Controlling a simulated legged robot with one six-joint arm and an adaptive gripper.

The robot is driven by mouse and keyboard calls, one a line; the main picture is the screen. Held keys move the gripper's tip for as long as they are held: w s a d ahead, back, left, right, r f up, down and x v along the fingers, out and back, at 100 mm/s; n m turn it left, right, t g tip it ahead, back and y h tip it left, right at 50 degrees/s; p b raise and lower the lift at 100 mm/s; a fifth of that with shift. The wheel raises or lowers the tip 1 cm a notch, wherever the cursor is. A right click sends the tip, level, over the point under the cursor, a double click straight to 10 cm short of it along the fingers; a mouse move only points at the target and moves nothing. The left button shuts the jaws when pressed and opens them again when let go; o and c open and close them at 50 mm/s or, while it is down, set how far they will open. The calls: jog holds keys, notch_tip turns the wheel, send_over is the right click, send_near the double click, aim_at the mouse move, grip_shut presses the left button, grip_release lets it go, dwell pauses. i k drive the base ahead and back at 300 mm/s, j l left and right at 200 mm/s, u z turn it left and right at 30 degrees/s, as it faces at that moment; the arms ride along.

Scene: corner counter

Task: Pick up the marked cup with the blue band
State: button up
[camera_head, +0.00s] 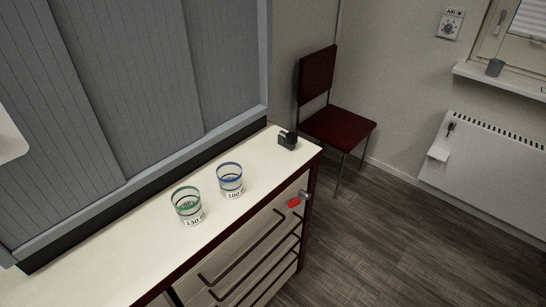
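The cup with the blue band (230,181) stands upright on the pale countertop (256,158). It is clear, has a blue rim band and is marked 100. A second clear cup with a green band (187,207), marked 130, stands upright to its left and nearer the front. The two cups are apart, with a narrow gap between them. Both look empty, though faint rings show inside. My gripper does not show in this view, so its state is hidden.
A small dark object (287,140) sits near the counter's right end. Grey shutters (150,80) rise behind the counter. Drawers with long handles (245,248) and a red-and-grey item (295,203) are at the front. A dark red chair (338,126) stands beyond. Floor at right is clear.

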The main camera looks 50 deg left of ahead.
aim_at(230, 174)
jog(key=u, duration=2.25)
jog(key=i+l, duration=0.15)
jog(key=i, duration=0.25)
jog(key=i+l+u, duration=0.15)
jog(key=i, duration=0.3)
